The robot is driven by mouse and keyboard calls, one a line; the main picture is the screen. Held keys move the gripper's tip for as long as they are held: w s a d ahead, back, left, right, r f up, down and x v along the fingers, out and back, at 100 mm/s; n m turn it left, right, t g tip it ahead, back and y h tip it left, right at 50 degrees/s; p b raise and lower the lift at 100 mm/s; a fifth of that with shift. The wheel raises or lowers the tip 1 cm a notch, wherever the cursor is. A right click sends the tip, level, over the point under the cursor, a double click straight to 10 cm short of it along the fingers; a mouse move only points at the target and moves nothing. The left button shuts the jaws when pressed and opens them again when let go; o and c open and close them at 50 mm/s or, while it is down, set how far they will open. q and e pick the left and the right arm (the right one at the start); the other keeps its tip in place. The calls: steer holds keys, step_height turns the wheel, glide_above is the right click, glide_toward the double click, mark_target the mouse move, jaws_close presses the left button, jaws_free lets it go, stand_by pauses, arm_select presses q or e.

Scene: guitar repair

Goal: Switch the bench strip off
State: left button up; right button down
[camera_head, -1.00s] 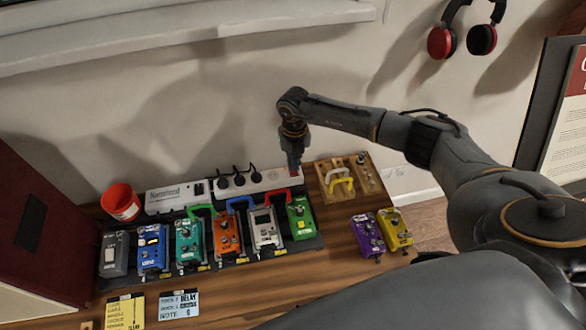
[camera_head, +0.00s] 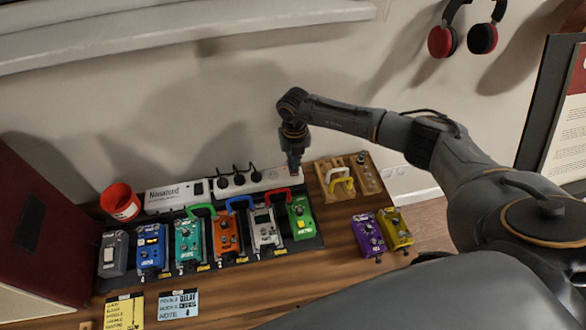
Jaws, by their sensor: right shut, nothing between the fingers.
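The bench strip (camera_head: 256,184) is a white power strip against the wall behind the pedals, with several black plugs in it. My right gripper (camera_head: 294,171) points down at the strip's right end, shut and empty. Its fingertips are at or just above the strip; I cannot tell whether they touch. They hide part of that end, and I cannot make out the switch. My left gripper is not in view.
A pedalboard (camera_head: 282,252) with several coloured pedals stands in front of the strip. Purple (camera_head: 367,234) and yellow (camera_head: 394,229) pedals stand nearer. A red bucket (camera_head: 121,203) is at left.

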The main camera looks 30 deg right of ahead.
steer(key=shift+f+b, duration=0.65)
steer(key=shift+f, duration=0.2)
steer(key=shift+s, duration=0.1)
steer(key=shift+r+p, duration=0.75)
step_height(320, 180, up, 6)
steer(key=p, duration=0.4)
steer(key=shift+f, duration=0.15)
steer(key=shift+f, duration=0.1)
